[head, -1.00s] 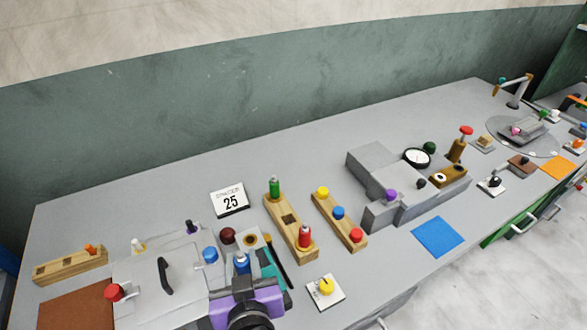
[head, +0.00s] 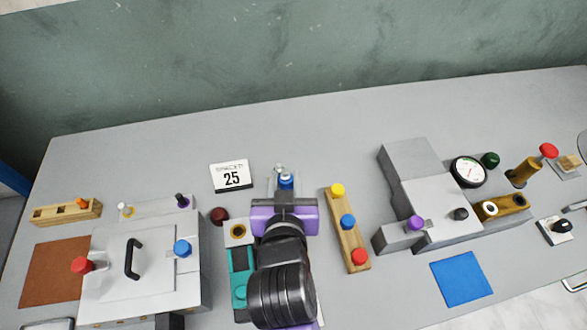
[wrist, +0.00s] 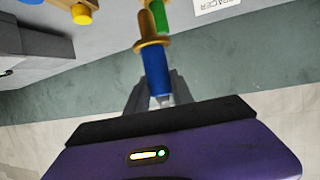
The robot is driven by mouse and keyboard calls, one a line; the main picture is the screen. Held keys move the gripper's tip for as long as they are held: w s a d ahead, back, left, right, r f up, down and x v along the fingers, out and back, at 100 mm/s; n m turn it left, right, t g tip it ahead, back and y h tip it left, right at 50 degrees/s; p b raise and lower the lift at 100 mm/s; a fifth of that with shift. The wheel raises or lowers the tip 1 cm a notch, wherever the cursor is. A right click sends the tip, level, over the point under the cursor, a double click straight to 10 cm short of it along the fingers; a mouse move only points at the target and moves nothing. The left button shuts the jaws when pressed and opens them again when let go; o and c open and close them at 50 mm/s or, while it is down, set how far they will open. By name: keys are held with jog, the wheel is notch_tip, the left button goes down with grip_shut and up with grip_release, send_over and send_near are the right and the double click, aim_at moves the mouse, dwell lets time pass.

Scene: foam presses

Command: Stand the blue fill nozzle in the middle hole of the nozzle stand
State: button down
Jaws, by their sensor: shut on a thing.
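The blue fill nozzle (wrist: 155,72) is held between the fingers of my gripper (wrist: 157,92), its brass collar and tip pointing away from the palm. In the head view the blue nozzle (head: 286,181) shows just beyond the purple body of my gripper (head: 286,187). In the wrist view a green nozzle (wrist: 159,16) shows close behind the brass tip; I cannot tell whether they touch. The nozzle stand is almost wholly hidden behind my arm in the head view, so its middle hole cannot be seen.
A wooden rail with yellow, blue and red knobs (head: 348,222) stands just right of my arm. A teal block (head: 240,262) and dark red knob (head: 220,215) are left. The spacer 25 card (head: 232,175) lies behind. Bare bench lies toward the wall.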

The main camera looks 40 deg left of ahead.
jog(key=shift+r, duration=0.1)
jog(key=shift+s+f+b, duration=0.1)
jog(key=shift+f+b, duration=1.9)
jog(key=shift+f, duration=0.95)
jog(key=shift+f+b, duration=1.45)
jog(key=shift+f, duration=1)
jog(key=shift+r, duration=0.15)
jog(key=shift+r+p, duration=1.9)
jog(key=shift+r, duration=0.1)
dwell(0.3)
